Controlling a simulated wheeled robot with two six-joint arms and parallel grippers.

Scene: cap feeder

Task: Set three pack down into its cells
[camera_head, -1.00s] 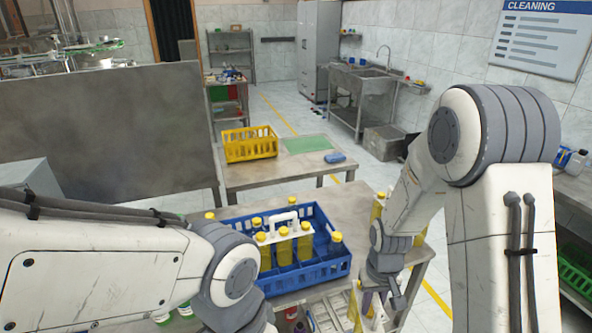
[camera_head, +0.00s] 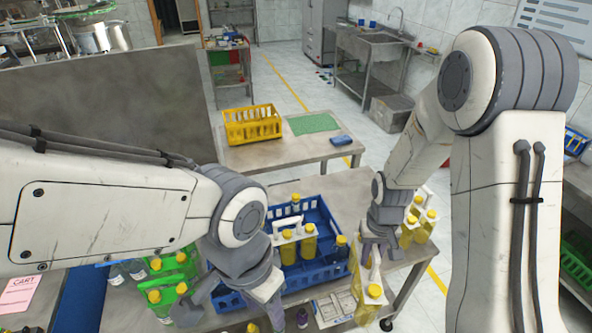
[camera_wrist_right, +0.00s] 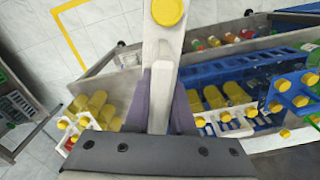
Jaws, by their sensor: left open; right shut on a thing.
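My right gripper (camera_head: 377,248) is shut on the white handle of a three pack (camera_head: 368,290) with yellow, yellow-capped bottles. The pack hangs at the right of the blue crate (camera_head: 325,270), near the table's front. In the right wrist view the white handle (camera_wrist_right: 160,85) stands between the purple fingers, with one yellow cap (camera_wrist_right: 168,12) beyond. The blue crate, also in the right wrist view (camera_wrist_right: 262,118), holds another white-handled pack (camera_head: 298,240) and single bottles. Its left part is hidden by my left arm. My left gripper (camera_head: 228,303) is open at the crate's front left.
More yellow-bottle packs (camera_head: 417,226) stand on the table's right side. Green-carrier bottles (camera_head: 168,280) stand at the left. A white tray (camera_head: 335,306) lies in front of the crate. A yellow crate (camera_head: 252,125) sits on a farther table.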

